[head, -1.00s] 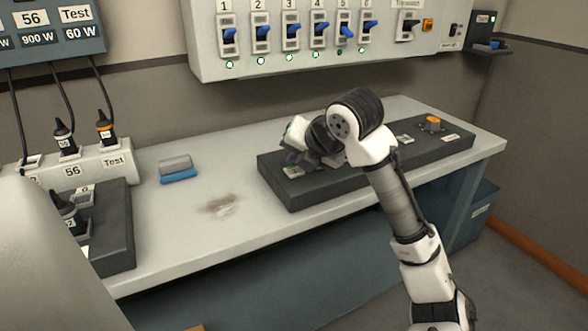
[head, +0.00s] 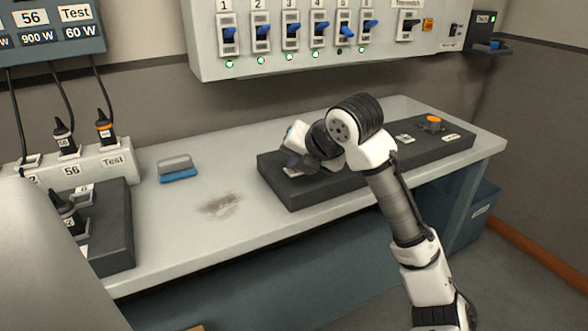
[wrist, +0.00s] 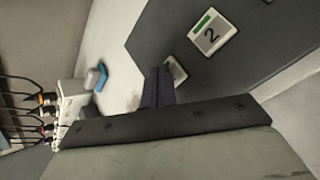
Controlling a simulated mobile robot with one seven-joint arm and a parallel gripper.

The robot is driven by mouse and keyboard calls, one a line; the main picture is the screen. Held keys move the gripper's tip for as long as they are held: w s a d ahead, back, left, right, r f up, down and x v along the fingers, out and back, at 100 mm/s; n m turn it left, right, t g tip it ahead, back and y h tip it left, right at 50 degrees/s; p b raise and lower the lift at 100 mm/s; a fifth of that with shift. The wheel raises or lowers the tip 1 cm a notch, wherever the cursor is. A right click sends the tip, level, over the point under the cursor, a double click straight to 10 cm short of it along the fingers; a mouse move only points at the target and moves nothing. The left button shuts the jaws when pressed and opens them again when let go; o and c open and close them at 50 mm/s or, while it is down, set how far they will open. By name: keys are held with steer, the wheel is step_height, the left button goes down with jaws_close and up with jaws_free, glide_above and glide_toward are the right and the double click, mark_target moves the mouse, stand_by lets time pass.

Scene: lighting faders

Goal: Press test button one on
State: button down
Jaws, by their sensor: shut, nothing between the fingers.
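A long dark control box (head: 345,182) lies on the bench. In the wrist view, a pale square button marked 2 (wrist: 213,34) with a green bar is on its dark top. Another pale button (wrist: 177,70) sits beside it, partly hidden by my fingers; its number does not show. My gripper (wrist: 158,82) is shut and empty, its tips close to that partly hidden button. I cannot tell whether they touch. In the head view my gripper (head: 298,165) is low over the box's left end and hides the buttons there.
An orange knob (head: 433,120) stands at the box's right end. A blue and grey sponge-like block (head: 177,169) lies left of the box, near a brown smudge (head: 219,205). A switch panel (head: 330,50) with lit green lamps hangs behind. A socket strip (head: 85,166) is at left.

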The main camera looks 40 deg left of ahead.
mark_target(297, 173)
stand_by(0.3)
steer(key=shift+r+p, duration=0.45)
steer(key=shift+p, duration=0.05)
step_height(297, 173, up, 6)
steer(key=p, duration=0.5)
steer(key=c, duration=2.2)
jaws_free()
